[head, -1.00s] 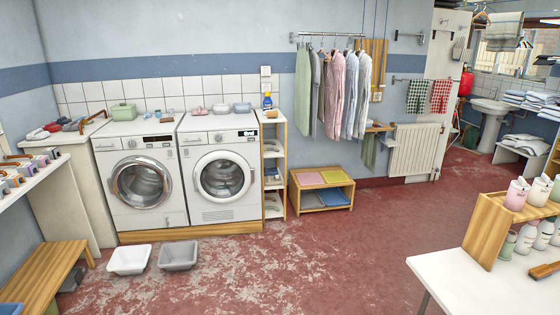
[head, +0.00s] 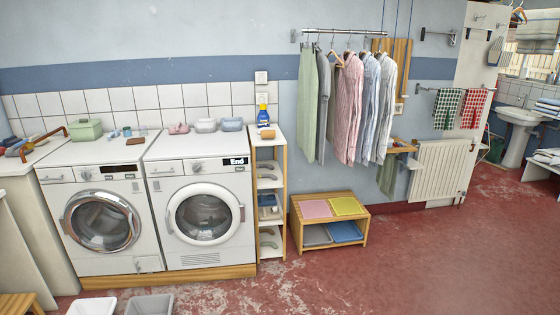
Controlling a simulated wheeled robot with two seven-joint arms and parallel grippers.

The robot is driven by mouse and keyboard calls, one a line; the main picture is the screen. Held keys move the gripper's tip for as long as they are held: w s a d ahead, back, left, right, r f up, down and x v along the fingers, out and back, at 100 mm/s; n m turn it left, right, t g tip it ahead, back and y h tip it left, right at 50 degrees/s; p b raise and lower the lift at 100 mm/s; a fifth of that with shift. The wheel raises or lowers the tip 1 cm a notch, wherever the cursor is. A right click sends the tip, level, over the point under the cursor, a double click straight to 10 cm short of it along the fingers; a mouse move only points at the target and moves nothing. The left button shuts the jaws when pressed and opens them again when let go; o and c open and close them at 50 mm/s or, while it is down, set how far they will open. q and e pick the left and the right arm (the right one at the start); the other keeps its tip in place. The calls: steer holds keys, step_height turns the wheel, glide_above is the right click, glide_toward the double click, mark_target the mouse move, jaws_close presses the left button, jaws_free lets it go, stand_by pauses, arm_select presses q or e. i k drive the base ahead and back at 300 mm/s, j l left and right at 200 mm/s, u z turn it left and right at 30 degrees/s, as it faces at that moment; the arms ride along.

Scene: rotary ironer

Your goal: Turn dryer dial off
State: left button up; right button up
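Two white front-loading machines stand side by side on a wooden plinth (head: 190,273) at the left. The right machine (head: 196,257) has a dark round door, a display (head: 237,161) reading "End" and a round dial (head: 197,166) at the middle of its panel; it looks like the dryer, though no label is readable. The dial's pointer position is too small to tell. The left machine (head: 150,205) has a chrome-ringed door and a dark display (head: 118,169). Both doors are shut. Neither of my grippers is in view.
White (head: 92,307) and grey (head: 150,305) tubs lie on the floor before the machines. A narrow shelf (head: 281,190) stands right of them, then a low wooden rack (head: 362,240) beneath hanging shirts (head: 348,110). The red floor (head: 400,275) at centre and right is open.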

mark_target(197, 167)
steer(key=i+l+u, duration=0.1)
steer(key=i+u, duration=0.15)
steer(key=i, duration=0.25)
steer(key=i+l+u, duration=0.25)
steer(key=i, duration=0.3)
steer(key=i+l+u, duration=0.25)
steer(key=i, duration=0.25)
steer(key=i+l+u, duration=0.2)
steer(key=i, duration=0.3)
steer(key=l, duration=0.1)
